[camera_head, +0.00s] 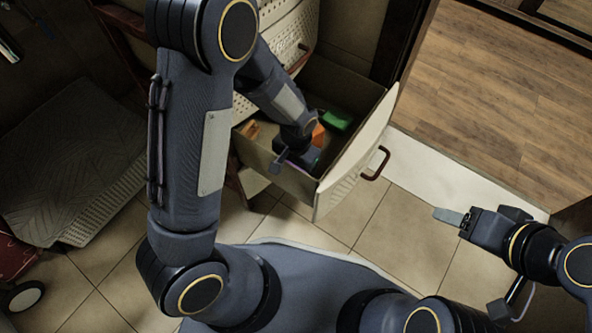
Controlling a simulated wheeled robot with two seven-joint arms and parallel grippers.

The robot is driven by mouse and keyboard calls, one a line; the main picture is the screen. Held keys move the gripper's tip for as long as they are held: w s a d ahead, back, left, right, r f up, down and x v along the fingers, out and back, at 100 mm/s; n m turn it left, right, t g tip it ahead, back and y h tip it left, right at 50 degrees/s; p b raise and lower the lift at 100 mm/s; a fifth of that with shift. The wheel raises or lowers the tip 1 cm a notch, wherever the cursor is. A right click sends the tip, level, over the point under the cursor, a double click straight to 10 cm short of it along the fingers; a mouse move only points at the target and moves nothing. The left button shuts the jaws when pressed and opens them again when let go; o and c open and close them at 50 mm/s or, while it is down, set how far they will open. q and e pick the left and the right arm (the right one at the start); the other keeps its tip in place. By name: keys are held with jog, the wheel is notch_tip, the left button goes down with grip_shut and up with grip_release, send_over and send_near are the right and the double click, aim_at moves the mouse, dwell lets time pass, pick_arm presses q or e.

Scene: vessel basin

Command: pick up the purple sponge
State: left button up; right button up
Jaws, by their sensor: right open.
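A small sliver of purple (301,168), likely the purple sponge, shows low in the open drawer (352,152). Most of it is hidden by my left gripper. My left gripper (294,160) reaches down into the drawer near its front wall, right over the purple sliver. I cannot tell whether its fingers touch or hold the sponge. My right gripper (450,216) is open and empty, above the tiled floor at the right, well apart from the drawer.
In the drawer, a green item (336,121), an orange item (318,134) and an orange-brown item (251,130) lie around my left gripper. The drawer front has a brown handle (376,164). A grey mat (75,160) is at the left. Tiled floor is clear right of the drawer.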

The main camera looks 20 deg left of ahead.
pick_arm(q)
notch_tip(320, 180, up, 10)
jog(key=p, duration=0.4)
jog(key=shift+p, duration=0.4)
dwell(0.8)
